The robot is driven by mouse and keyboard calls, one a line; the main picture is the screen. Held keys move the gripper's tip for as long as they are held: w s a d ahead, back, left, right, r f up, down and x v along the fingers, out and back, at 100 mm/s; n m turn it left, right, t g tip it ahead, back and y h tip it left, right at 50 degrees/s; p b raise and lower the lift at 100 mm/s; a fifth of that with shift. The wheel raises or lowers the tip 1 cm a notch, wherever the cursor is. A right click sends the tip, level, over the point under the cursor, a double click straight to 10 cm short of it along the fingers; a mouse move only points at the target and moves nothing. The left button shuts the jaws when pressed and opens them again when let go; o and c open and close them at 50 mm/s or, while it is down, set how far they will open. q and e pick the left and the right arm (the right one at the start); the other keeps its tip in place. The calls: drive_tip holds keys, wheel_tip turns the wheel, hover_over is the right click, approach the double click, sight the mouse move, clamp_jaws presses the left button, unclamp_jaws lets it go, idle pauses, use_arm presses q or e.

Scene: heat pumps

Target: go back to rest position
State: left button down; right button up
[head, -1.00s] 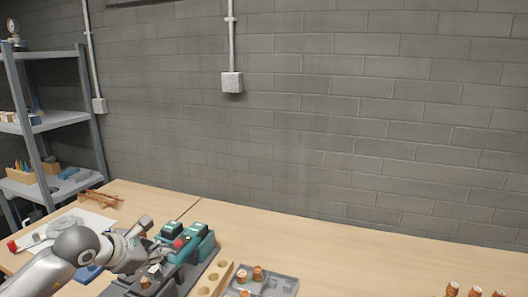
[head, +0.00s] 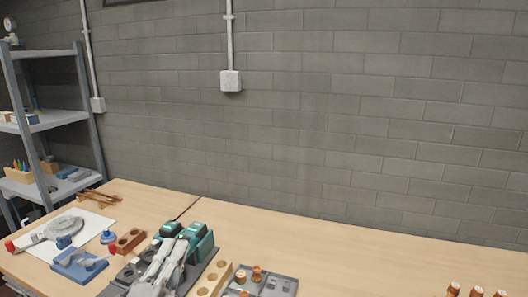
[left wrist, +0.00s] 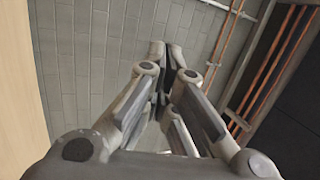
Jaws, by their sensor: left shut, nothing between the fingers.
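My left gripper (head: 172,246) is low in the head view, in front of a teal and dark machine (head: 196,240), and hides part of it. I cannot tell its exact height above the machine. In the left wrist view the left gripper (left wrist: 167,52) has its fingers together with nothing between them. Behind them are a grey block wall (left wrist: 90,70) and copper pipes (left wrist: 270,70). My right gripper is in neither view.
A grey tray (head: 284,286) with copper parts and a wooden block with holes (head: 214,279) lie right of the machine. A blue fixture (head: 78,266) and a brown block (head: 126,241) lie left. More copper parts (head: 476,292) stand far right. The table's middle right is clear.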

use_arm(q)
drive_tip(key=s+a+f+n+g+y, duration=0.3)
drive_tip(key=s+a+f+n+g, duration=0.15)
drive_tip(key=f+n, duration=0.4)
drive_tip(key=s+a+f+n+g+y, duration=0.35)
drive_tip(key=s+f+n+g, duration=0.2)
drive_tip(key=f, duration=0.65)
drive_tip(key=s+d+f+n+g+h, duration=0.1)
drive_tip(key=s+d+f+n+g, duration=0.25)
drive_tip(key=s, duration=0.55)
drive_tip(key=s+d+f+m+g+h, duration=0.1)
drive_tip(key=s+d+f+g+h, duration=0.1)
drive_tip(key=s+f+g, duration=0.35)
drive_tip(key=s+f, duration=0.2)
drive_tip(key=f, duration=1.2)
drive_tip(key=s+f, duration=0.3)
drive_tip(key=f, duration=1)
drive_tip(key=s+a+f+g+b, duration=0.1)
drive_tip(key=s+a+f, duration=0.1)
drive_tip(key=s+f, duration=1.4)
drive_tip(key=shift+s+a+f, duration=0.2)
drive_tip(key=shift+a+f, duration=0.15)
drive_tip(key=shift+f, duration=0.15)
